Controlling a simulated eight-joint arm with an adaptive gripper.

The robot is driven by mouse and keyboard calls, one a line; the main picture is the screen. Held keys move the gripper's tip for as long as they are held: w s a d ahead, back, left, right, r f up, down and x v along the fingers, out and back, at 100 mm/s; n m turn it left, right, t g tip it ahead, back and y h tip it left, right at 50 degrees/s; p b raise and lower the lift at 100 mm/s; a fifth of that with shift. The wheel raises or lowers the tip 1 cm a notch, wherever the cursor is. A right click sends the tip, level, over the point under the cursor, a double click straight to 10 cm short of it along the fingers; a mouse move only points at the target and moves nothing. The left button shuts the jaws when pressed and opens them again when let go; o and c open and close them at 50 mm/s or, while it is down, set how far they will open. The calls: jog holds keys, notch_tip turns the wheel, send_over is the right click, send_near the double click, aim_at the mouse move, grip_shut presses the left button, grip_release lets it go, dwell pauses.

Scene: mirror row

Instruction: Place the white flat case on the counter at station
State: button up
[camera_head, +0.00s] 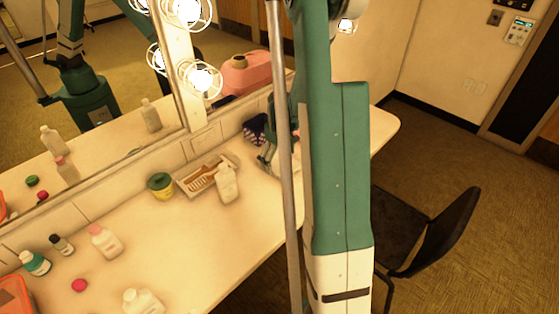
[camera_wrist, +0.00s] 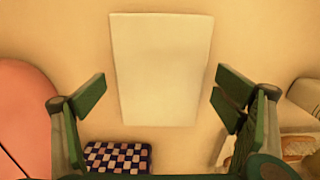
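The white flat case (camera_wrist: 160,68) lies flat on the cream counter (camera_wrist: 75,35) in the wrist view, ahead of my gripper. My gripper (camera_wrist: 160,95) is open, with its green fingers wide apart to the left and right of the case. Bare counter shows between each finger and the case, and nothing is held. In the head view, my arm hides most of my gripper, and I cannot make out the case there.
A checkered item (camera_wrist: 118,156) lies just below the case, with a pink object (camera_wrist: 25,105) at left. A tray with a brush (camera_head: 203,177), a white bottle (camera_head: 227,184) and a green-yellow jar (camera_head: 160,186) stand along the counter. A dark chair (camera_head: 430,235) stands beside it.

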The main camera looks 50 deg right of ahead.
aim_at(278, 163)
jog(key=shift+r, duration=0.2)
notch_tip(278, 163, up, 12)
jog(key=p, duration=0.2)
dwell(0.7)
dwell(0.5)
jog(key=s+a+r+t+h, duration=0.1)
jog(key=a+r+t, duration=0.1)
jog(key=a+r, duration=0.75)
jog(key=s+a+r+t, duration=0.1)
jog(key=a+r, duration=0.5)
jog(key=a, duration=0.7)
jog(key=s+a+r+t, duration=0.2)
jog(key=s+a, duration=0.5)
jog(key=a, duration=0.3)
jog(key=s+a+r+t+y, duration=0.1)
jog(key=s+a+r+t, duration=0.1)
jog(key=s+a, duration=0.5)
jog(key=a, duration=0.3)
jog(key=shift+a, duration=0.25)
